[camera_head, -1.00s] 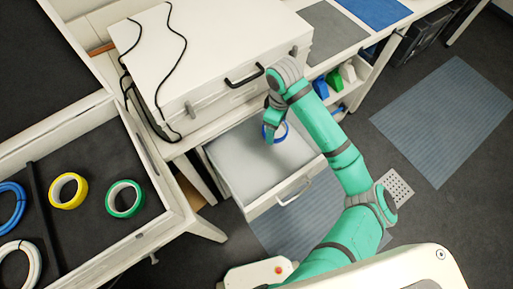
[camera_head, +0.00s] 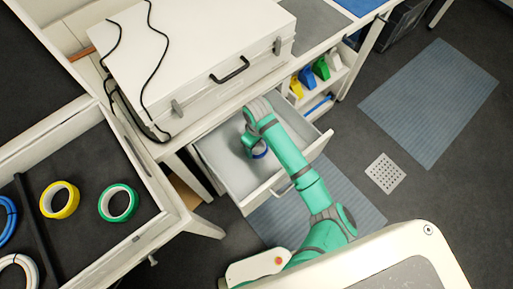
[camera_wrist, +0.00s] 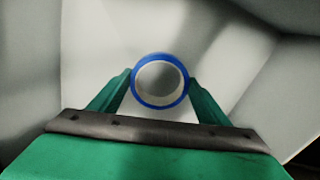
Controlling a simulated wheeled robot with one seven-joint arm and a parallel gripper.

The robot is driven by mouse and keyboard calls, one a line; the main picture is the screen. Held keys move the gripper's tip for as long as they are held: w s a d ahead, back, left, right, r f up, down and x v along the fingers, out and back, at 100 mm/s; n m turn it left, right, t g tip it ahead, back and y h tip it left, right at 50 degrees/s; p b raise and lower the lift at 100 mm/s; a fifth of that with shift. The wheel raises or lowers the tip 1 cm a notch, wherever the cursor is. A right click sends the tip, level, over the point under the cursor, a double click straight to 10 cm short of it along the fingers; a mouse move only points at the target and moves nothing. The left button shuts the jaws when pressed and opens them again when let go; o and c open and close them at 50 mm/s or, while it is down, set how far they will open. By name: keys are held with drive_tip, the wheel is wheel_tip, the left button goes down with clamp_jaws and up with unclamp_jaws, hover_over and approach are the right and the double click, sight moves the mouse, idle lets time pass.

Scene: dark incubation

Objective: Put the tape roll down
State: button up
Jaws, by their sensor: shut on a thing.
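The blue tape roll (camera_head: 260,152) is held at the end of my arm, inside the outline of the open drawer (camera_head: 220,160). The wrist view shows the roll (camera_wrist: 160,104) as a blue ring with a pale inner core, its opening facing the camera. My gripper (camera_wrist: 160,92) is shut on the roll, with one green finger on each side of it. The drawer's pale walls and floor surround the roll in the wrist view. I cannot tell whether the roll touches the drawer floor. In the head view my wrist (camera_head: 250,143) hides part of the roll.
A white box (camera_head: 190,60) with a black cable stands above the drawer. A yellow tape roll (camera_head: 46,201) and a green tape roll (camera_head: 104,204) lie in the dark-lined tray at left. Shelves with coloured bins (camera_head: 321,69) are at the right. The drawer's front has a handle (camera_head: 287,187).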

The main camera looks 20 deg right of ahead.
sight(258, 153)
wheel_tip(258, 153, down, 4)
drive_tip(key=shift+d+r, duration=0.1)
drive_tip(key=shift+r, duration=0.1)
drive_tip(key=shift+f, duration=0.15)
drive_tip(key=o, duration=1.2)
drive_tip(key=shift+s+d, duration=0.1)
drive_tip(key=shift+c, duration=0.2)
drive_tip(key=shift+r, duration=0.4)
wheel_tip(258, 153, up, 12)
drive_tip(key=shift+a+f, duration=0.2)
drive_tip(key=shift+a, duration=0.05)
